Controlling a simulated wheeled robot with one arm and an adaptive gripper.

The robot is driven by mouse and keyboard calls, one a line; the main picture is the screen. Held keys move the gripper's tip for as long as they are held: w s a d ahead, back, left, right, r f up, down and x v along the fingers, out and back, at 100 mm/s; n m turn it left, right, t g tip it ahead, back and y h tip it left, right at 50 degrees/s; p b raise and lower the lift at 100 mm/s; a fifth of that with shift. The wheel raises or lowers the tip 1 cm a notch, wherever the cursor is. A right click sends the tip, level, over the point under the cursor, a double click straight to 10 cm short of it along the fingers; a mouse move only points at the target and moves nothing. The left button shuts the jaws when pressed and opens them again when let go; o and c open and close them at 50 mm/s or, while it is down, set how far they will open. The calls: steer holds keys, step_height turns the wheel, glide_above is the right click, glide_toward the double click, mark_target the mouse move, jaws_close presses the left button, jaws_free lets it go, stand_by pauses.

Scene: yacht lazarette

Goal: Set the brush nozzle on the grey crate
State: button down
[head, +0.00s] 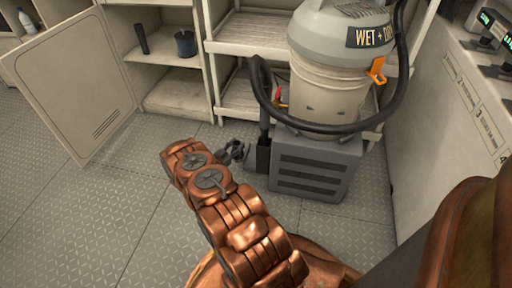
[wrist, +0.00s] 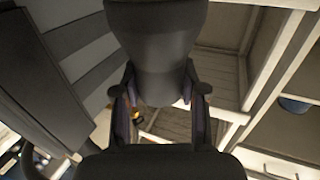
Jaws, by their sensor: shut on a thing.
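The brush nozzle (wrist: 160,45) is dark grey and fills the upper middle of the wrist view, held between my gripper's two fingers (wrist: 160,105). In the head view my gripper (head: 238,151) is shut on what appears to be the same dark nozzle (head: 263,157), beside the left side of the crate. The grey crate (head: 310,172) is a slatted box on the floor under the vacuum; its slatted side also shows at the upper left of the wrist view (wrist: 85,50). I cannot tell whether the nozzle touches the crate or the floor.
A wet and dry vacuum (head: 330,85) takes up much of the crate's top, with a black hose (head: 398,75) curling around it. An open door (head: 72,85) is at left. Floor at left is clear.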

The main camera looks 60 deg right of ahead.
steer(key=shift+s+d+f+b, duration=0.6)
steer(key=shift+d+f+b, duration=0.25)
steer(key=shift+d, duration=0.8)
steer(key=shift+s+d+f+b, duration=0.7)
steer(key=shift+d+b, duration=0.25)
steer(key=shift+d, duration=0.7)
steer(key=shift+s+d+f+b, duration=0.55)
steer(key=shift+d+f+b, duration=0.35)
steer(key=shift+d, duration=0.75)
steer(key=shift+r, duration=0.15)
steer(key=c, duration=0.7)
jaws_free()
steer(key=shift+o, duration=0.2)
